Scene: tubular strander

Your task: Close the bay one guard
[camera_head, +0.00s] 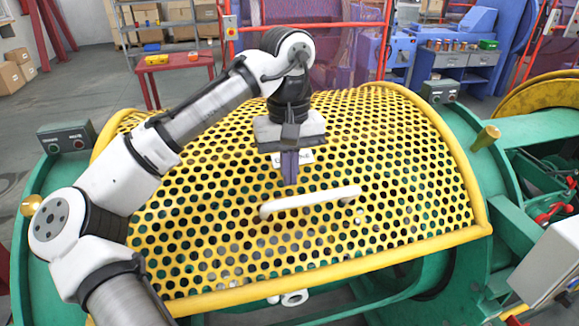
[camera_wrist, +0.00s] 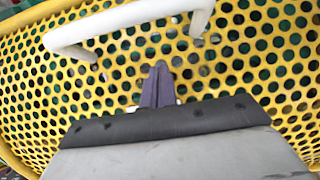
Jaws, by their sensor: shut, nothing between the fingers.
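The bay one guard (camera_head: 400,165) is a curved yellow perforated cover with a thick yellow rim, lying over the green machine frame. Its white bar handle (camera_head: 311,201) runs across the middle of the mesh. The handle also shows in the wrist view (camera_wrist: 130,14), at the top. My gripper (camera_head: 290,183) points down just above and behind the handle, in front of the mesh. Its purple fingers are shut with nothing between them, as the wrist view also shows (camera_wrist: 158,68). I cannot tell whether the fingertips touch the mesh. A small white label on the guard is partly hidden behind the fingers.
Green control boxes stand on the frame at left (camera_head: 67,137) and right (camera_head: 440,91). A red table (camera_head: 176,68) and blue workbench (camera_head: 462,62) stand behind. A gap shows below the guard's front rim.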

